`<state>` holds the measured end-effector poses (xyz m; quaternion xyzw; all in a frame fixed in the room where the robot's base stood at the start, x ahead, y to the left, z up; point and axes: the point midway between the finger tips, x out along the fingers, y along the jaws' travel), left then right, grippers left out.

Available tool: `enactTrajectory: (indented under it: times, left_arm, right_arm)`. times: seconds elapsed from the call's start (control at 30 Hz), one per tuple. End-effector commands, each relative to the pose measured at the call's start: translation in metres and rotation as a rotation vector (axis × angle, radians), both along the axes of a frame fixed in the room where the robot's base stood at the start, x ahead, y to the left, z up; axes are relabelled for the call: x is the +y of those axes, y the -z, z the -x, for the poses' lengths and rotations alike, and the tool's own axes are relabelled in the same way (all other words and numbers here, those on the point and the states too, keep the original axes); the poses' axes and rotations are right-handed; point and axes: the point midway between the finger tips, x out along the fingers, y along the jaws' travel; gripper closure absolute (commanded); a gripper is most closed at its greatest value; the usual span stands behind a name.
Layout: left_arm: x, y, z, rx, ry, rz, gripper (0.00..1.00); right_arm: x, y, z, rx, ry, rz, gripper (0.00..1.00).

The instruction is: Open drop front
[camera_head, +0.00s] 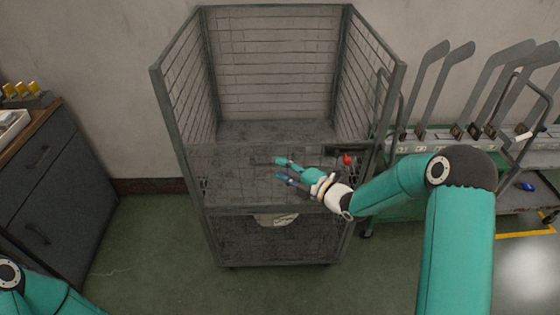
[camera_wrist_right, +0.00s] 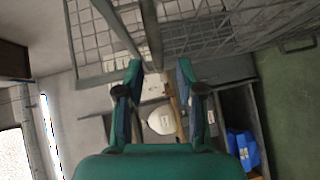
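A grey wire-mesh cage cart (camera_head: 275,62) stands against the wall, and its upper front is open. Its front panel (camera_head: 232,165) spans the front below that opening; I cannot tell whether it is latched. A red part (camera_head: 347,160) sits near the right front post. My right gripper (camera_head: 283,170) is in front of the panel, pointing left, with its fingers apart. In the right wrist view the open fingers (camera_wrist_right: 157,85) have a grey bar (camera_wrist_right: 150,35) just beyond their tips; contact is unclear. My left gripper is out of view; only part of its arm shows at bottom left.
A dark drawer cabinet (camera_head: 55,175) stands at the left. A rack of flat grey sock forms (camera_head: 425,85) stands right of the cart, close to my right arm. A blue item (camera_head: 527,187) lies on its lower shelf. The green floor (camera_head: 150,255) in front is clear.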

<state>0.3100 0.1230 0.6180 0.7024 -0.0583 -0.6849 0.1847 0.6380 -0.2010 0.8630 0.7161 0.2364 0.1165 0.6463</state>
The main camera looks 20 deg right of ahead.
Motion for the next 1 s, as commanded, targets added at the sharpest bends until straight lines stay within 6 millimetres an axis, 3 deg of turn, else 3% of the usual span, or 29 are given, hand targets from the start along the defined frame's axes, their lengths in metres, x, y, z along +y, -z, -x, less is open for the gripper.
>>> enactTrajectory:
  times: [0.23,0.6,0.67,0.83,1.0]
  left_arm:
    - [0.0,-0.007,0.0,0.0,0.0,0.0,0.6]
    - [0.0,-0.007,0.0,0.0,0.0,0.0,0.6]
    - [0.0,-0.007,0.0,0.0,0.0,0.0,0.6]
    - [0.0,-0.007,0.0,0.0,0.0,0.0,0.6]
    - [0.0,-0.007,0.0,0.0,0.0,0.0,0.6]
  right_arm:
    - [0.015,0.004,-0.026,0.0,-0.001,0.0,0.63]
    - [0.017,0.005,-0.031,0.001,0.001,-0.001,0.63]
    - [0.017,0.005,-0.031,0.001,0.001,-0.001,0.69]
    - [0.017,0.005,-0.031,0.001,0.001,-0.001,0.98]
    - [0.017,0.006,-0.03,0.003,0.001,-0.001,1.0]
